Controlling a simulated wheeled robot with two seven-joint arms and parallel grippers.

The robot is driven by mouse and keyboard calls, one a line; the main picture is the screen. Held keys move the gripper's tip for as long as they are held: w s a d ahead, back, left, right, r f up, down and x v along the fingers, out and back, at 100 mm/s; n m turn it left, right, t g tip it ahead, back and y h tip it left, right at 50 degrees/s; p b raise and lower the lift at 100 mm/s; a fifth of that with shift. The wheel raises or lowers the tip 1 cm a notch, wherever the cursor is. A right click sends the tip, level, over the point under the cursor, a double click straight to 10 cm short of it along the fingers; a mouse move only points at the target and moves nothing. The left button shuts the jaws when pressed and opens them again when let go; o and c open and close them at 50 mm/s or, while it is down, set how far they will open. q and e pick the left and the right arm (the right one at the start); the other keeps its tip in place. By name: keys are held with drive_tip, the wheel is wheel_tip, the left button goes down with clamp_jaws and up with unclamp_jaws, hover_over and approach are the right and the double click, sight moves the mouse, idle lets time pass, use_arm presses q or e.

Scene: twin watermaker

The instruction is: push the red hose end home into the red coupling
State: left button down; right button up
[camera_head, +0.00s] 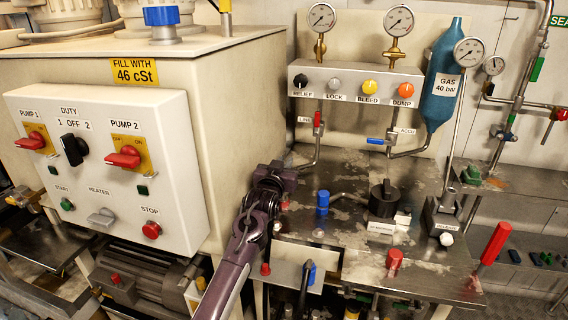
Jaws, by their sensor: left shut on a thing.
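My left gripper (272,182) is at the left end of the steel bench top, beside the tank. Its dark purple arm comes up from the bottom of the picture. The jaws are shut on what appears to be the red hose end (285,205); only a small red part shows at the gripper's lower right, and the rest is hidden. I cannot tell whether it touches or sits in a coupling. A red cap-like fitting (265,268) shows on the front panel below the gripper; I cannot tell if it is the red coupling. My right gripper is not in view.
A blue fitting (322,200) stands on the bench right of the gripper, with a black knob (384,198) beyond it. A red cap (395,258) and a red lever (495,243) are farther right. The tank's switch box (110,165) is to the left.

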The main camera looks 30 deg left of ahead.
use_arm(q)
drive_tip(key=shift+p, duration=0.3)
idle(0.4)
drive_tip(key=shift+f+b, duration=0.7)
drive_tip(key=shift+f, duration=0.7)
drive_tip(key=shift+f, duration=0.5)
drive_tip(key=c, duration=1.3)
unclamp_jaws()
drive_tip(key=shift+s, duration=0.1)
drive_tip(key=v, duration=0.7)
drive_tip(key=shift+s+d, duration=0.1)
drive_tip(key=shift+s, duration=0.2)
